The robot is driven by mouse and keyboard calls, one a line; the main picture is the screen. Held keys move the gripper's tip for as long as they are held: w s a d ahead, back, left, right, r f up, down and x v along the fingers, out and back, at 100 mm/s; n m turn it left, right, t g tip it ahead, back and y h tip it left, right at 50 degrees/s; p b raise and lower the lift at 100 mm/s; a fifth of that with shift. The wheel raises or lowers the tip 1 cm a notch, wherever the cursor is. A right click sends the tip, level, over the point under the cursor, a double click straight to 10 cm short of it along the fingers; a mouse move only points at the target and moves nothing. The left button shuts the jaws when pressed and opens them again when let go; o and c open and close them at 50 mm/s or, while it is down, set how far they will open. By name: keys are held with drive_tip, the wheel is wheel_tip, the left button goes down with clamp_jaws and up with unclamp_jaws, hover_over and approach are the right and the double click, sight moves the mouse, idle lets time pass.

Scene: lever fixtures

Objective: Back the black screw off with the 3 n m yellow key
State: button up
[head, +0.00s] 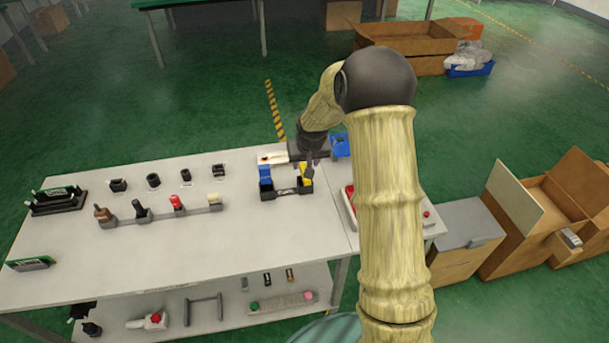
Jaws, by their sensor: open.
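A yellow tool (306,175), which looks like the yellow key, stands at the right end of a dark holder (284,192) near the table's right part. A blue tool (265,173) stands at the holder's left end. My gripper (308,168) is open, at the yellow tool; I cannot tell whether its fingers are around it or only above it. My arm's wrist hides part of this spot. I cannot make out the black screw for sure; a pale plate (271,158) with a small dark spot lies behind the holder.
A blue box (340,145) stands right of my wrist. A red-edged tray (349,203) is partly hidden by my arm. A rail with several knobs (160,213) and small dark blocks stand to the left.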

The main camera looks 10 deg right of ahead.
drive_tip(key=shift+s+p+x, duration=0.15)
drive_tip(key=shift+p+x, duration=0.15)
drive_tip(key=shift+x, duration=1)
drive_tip(key=shift+s+p+x, duration=0.15)
drive_tip(key=shift+p+x, duration=0.15)
drive_tip(key=shift+x, duration=0.95)
drive_tip(key=shift+f, duration=0.15)
clamp_jaws()
wheel_tip(320, 180, up, 10)
drive_tip(key=shift+r+b, duration=0.1)
drive_tip(key=shift+b, duration=0.4)
drive_tip(key=shift+a, duration=0.2)
